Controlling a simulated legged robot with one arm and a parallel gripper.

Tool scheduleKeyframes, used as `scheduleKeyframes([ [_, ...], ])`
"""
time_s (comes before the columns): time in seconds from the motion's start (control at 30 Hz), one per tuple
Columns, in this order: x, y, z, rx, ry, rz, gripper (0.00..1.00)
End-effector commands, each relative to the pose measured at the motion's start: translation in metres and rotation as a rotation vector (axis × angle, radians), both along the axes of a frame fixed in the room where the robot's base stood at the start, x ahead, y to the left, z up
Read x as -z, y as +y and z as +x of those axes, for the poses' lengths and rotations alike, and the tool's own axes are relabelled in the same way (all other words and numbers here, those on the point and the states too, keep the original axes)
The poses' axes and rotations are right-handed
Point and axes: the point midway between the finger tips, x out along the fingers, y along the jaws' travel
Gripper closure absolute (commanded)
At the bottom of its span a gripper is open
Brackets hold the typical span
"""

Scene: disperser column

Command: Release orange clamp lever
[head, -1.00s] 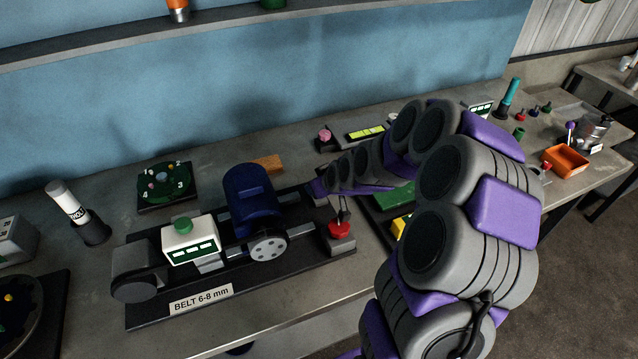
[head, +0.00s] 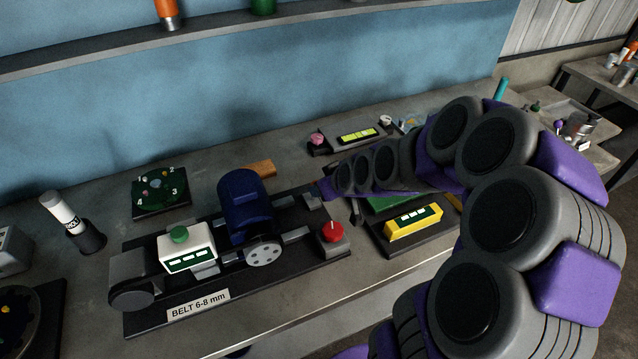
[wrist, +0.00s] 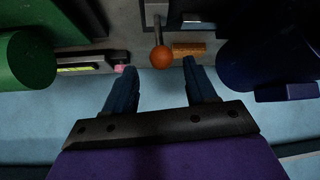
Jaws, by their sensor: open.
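The orange ball of the clamp lever (wrist: 162,57) shows in the wrist view on a thin grey stalk. My gripper (wrist: 158,68) is open, with one dark finger on each side of the ball's line. The ball is near the fingertips, in the gap between them, and I see no finger closed on it. In the head view my gripper is mostly hidden by my own arm, right of the blue motor. I cannot make out the orange ball there.
The blue motor (head: 245,205) stands left of my wrist, and a red knob (head: 333,232) is in front. A yellow block (head: 412,222) is to the right. A wooden block (wrist: 189,48) and pink knob (wrist: 120,68) lie nearby. A green cylinder (wrist: 25,60) fills the wrist view's left.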

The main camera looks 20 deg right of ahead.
Motion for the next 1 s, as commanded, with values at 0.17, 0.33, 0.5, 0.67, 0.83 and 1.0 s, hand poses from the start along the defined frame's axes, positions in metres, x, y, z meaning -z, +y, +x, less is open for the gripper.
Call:
scheduleKeyframes([
  [0.17, -0.025, -0.003, -0.021, 0.003, -0.003, 0.0, 0.44],
  [0.33, -0.042, -0.004, -0.037, 0.001, -0.001, -0.002, 0.44],
  [0.5, -0.05, -0.005, -0.046, 0.001, 0.001, -0.001, 0.44],
  [0.67, -0.052, -0.005, -0.049, -0.001, 0.002, 0.0, 0.44],
  [0.83, -0.052, -0.005, -0.049, -0.001, 0.002, 0.0, 0.44],
  [1.0, -0.054, -0.007, -0.047, 0.001, 0.018, 0.005, 0.56],
])
